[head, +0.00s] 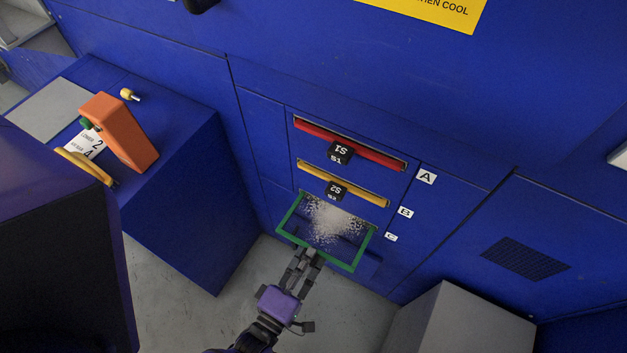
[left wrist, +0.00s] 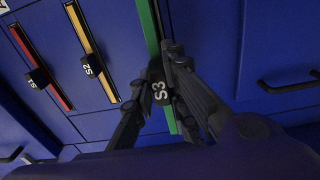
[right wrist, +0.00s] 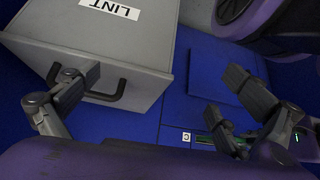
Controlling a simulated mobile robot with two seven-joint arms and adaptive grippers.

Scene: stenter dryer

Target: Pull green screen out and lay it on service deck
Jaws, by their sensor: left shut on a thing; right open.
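The green screen (head: 342,266) is a green-rimmed frame with mesh, standing partly out of the lowest slot, beside label C (head: 391,237). Pale lint lies on its mesh. My left gripper (head: 307,259) is at the screen's front edge, and the left wrist view shows it shut on the black S3 tab (left wrist: 158,92) of the screen. A grey flat panel (head: 50,108) lies on top of the blue cabinet at left; I cannot tell for certain whether it is the service deck. My right gripper (right wrist: 160,92) is open and empty in the right wrist view.
Above the green screen, a red screen (head: 370,152) and a yellow screen (head: 360,193) sit in their slots. An orange block (head: 125,132) and a yellow-handled item (head: 85,168) are on the cabinet. A grey LINT box (head: 465,325) with a handle stands at lower right.

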